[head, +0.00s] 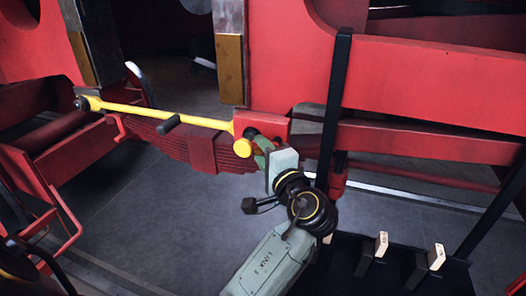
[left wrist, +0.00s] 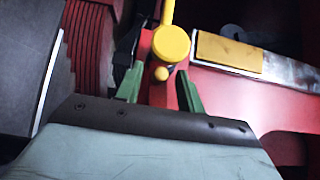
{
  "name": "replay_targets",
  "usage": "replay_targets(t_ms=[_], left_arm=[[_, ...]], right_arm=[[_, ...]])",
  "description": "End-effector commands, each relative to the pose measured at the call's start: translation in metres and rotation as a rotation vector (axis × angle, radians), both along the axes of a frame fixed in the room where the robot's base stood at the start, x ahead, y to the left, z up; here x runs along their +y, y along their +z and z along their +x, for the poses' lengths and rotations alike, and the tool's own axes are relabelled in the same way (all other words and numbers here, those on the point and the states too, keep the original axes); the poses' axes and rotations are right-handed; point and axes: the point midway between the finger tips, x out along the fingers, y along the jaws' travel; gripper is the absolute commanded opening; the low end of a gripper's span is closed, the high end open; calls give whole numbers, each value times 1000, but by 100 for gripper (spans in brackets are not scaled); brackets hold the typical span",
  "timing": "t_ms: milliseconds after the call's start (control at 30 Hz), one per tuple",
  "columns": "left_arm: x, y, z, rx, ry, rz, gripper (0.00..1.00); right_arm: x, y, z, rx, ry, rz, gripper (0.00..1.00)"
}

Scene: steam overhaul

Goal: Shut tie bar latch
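The yellow tie bar (head: 160,112) runs across the red frame, from a pivot at the left to a red bracket (head: 262,126) at the right. My left gripper (head: 259,146) is at this end. In the left wrist view its green fingers (left wrist: 160,80) are apart on either side of the knob; contact cannot be told. My right gripper is out of view.
A red leaf spring (head: 200,150) lies below and behind the bar. Red frame beams (head: 430,80) and a black upright post (head: 335,105) stand right of my left arm. A black rack with wooden-ended pieces (head: 381,244) is at lower right. Grey floor (head: 140,215) is open at lower left.

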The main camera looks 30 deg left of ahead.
Motion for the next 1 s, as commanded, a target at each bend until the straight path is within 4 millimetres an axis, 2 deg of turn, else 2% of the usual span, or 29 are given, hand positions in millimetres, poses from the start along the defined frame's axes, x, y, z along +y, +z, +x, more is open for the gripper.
replay_targets(t_ms=[200, 500, 800, 1000], left_arm=[[0, 0, 0, 0, 0, 0, 37], [0, 0, 0, 1, 0, -1, 0], [0, 2, 0, 40, 0, 156, 0], [0, 3, 0, 40, -1, 162, 0]], right_arm=[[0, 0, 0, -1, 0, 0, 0], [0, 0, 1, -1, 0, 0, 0], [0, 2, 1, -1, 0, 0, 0], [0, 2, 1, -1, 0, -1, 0]])
